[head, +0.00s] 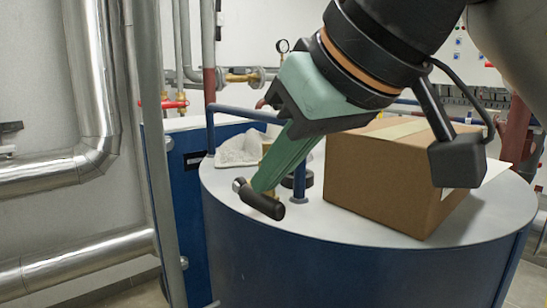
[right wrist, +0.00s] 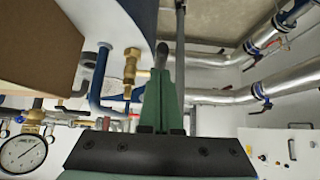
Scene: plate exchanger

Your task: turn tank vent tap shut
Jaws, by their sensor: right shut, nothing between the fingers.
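The tank vent tap has a black lever handle (head: 262,203) with a metal end, low over the front left of the tank top (head: 300,225). In the right wrist view a brass fitting (right wrist: 131,66), likely the tap's body, stands left of the fingers. My right gripper (head: 262,188) reaches down from the upper right, its green fingers shut and empty. The fingertips are right at the lever and hide part of the tap; I cannot tell whether they touch it. In the right wrist view a dark rounded end, likely the lever, shows behind the fingertips (right wrist: 163,75). My left gripper is not in view.
A cardboard box (head: 380,180) stands on the tank top, right of the tap. A blue rail (head: 210,130) and a crumpled pale cloth or bag (head: 238,150) are behind it. Silver pipes (head: 95,90) run at the left. A pressure gauge (right wrist: 22,153) shows in the right wrist view.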

